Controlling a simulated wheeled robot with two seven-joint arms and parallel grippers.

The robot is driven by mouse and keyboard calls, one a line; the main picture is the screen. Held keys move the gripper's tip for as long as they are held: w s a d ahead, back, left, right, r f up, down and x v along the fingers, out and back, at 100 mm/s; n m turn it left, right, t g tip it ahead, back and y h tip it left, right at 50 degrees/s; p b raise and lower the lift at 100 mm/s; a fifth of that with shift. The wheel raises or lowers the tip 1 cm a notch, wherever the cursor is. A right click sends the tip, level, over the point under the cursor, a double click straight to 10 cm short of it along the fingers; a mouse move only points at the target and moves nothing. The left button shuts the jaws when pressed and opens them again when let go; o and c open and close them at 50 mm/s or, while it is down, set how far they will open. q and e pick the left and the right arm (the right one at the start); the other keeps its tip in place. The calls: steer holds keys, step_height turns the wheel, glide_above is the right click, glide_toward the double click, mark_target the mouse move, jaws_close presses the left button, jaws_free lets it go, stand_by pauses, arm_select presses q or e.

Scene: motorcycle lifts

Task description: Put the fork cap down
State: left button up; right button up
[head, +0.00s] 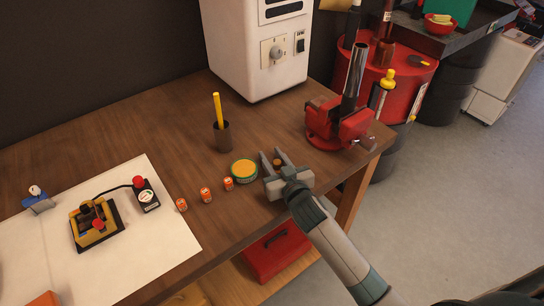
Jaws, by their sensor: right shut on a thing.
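My right gripper (273,157) reaches in from the lower right over the front part of the wooden bench (170,125). Its jaws are shut on a small orange-brown piece, which I take to be the fork cap (277,163); the fingers hide part of it. I cannot tell whether the cap touches the bench top. A round green tin with a yellow top (244,170) stands just left of the gripper. My left gripper is not in view.
A red vise (328,121) holding a grey tube (355,72) stands at the bench's right end. A dark cup with a yellow stick (222,136) stands behind the tin. Bare wood lies between cup and vise.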

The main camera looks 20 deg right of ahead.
mark_target(279, 167)
steer(key=shift+f, duration=0.4)
steer(key=o, duration=1.2)
steer(key=shift+r, duration=0.15)
steer(key=shift+r+p, duration=0.3)
steer(key=shift+r, duration=0.35)
steer(key=s+b, duration=0.1)
steer(key=s, duration=0.2)
steer(key=s+b, duration=0.1)
steer(key=s, duration=0.3)
steer(key=s+d+r+b, duration=0.1)
steer(key=s, duration=0.2)
steer(key=shift+s, duration=0.2)
steer(key=shift+s+r, duration=0.2)
steer(key=shift+s, duration=0.5)
